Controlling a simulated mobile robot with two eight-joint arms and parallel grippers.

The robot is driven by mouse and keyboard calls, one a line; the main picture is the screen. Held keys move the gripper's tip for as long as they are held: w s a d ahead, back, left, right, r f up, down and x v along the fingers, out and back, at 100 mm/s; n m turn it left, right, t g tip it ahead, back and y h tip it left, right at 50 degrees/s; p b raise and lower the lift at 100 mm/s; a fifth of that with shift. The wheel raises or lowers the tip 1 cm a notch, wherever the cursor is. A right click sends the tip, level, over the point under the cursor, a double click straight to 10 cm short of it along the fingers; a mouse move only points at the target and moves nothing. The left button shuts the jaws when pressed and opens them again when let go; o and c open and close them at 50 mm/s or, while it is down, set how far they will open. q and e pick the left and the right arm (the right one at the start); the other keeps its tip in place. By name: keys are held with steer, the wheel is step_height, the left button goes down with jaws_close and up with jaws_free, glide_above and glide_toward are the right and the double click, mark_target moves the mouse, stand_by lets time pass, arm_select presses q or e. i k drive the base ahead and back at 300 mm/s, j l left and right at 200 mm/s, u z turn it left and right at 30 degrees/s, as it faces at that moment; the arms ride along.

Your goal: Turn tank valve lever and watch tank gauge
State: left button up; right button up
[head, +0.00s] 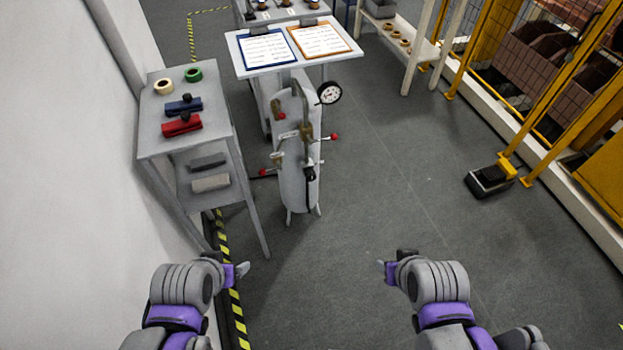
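A grey upright tank (299,186) stands on the floor in the middle of the view. A round white-faced tank gauge (329,92) with a dark rim sits at its upper right; its needle is too small to read. Valve levers with red knobs stick out from the tank's fittings, one to the right (333,137) and one to the left (263,172). My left gripper (241,269) and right gripper (382,268) are low in the view, apart from the tank, and touch nothing visible. Their finger opening is too small to make out.
A grey side table (160,148) with tape rolls and blue and red tools stands left of the tank. A stand with two clipboards (264,48) is behind it. Yellow fencing (560,110) and a black-yellow floor device (490,180) are at right. The floor right of the tank is clear.

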mark_target(334, 138)
steer(key=i+l, duration=0.25)
steer(key=i, duration=0.2)
steer(key=i+l, duration=0.25)
steer(key=i, duration=0.2)
